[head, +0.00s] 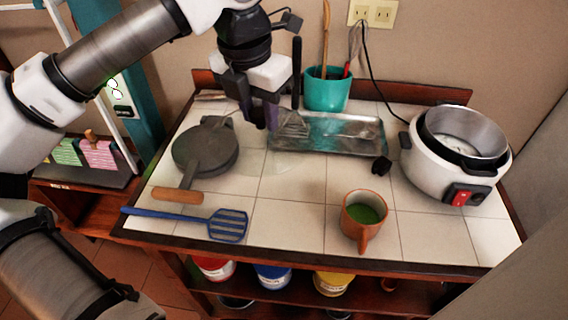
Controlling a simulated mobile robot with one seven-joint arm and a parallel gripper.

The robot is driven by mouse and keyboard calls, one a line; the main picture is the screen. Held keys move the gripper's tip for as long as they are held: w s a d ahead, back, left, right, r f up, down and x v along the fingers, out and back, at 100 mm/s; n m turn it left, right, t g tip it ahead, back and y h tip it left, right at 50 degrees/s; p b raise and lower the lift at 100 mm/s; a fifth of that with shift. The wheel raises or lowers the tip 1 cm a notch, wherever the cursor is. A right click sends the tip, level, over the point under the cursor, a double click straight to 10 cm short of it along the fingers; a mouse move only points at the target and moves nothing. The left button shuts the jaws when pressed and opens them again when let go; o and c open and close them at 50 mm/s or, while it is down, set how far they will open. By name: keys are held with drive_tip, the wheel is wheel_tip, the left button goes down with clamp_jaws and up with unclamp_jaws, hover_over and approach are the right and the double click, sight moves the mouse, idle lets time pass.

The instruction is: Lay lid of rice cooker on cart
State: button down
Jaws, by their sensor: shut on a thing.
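The rice cooker (430,174) stands open at the right of the tiled cart (290,215), its inner pot showing and no lid on it. My gripper (264,120) points down over the back left part of the cart, near the metal tray. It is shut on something. A faint clear, glassy shape (284,160) shows just below the fingertips and looks like the glass lid. Its outline is hard to make out, and I cannot tell whether it touches the tiles.
The front middle tiles are bare.

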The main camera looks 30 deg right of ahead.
sight(253, 134)
wheel_tip(253, 134, down, 17)
drive_tip(key=p, duration=0.2)
drive_tip(key=shift+r+p, duration=0.15)
drive_tip(key=shift+p, duration=0.2)
drive_tip(key=c, duration=1)
unclamp_jaws()
drive_tip(key=r, duration=0.3)
drive_tip(key=a+r+b, duration=0.1)
drive_tip(key=r, duration=0.3)
drive_tip(key=r+b, duration=0.1)
drive_tip(key=r, duration=0.2)
drive_tip(key=shift+s+a+r, duration=0.2)
drive_tip(key=shift+s+r, duration=0.05)
drive_tip(key=shift+s, duration=0.15)
drive_tip(key=shift+s+a+r, duration=0.1)
drive_tip(key=shift+r, duration=0.55)
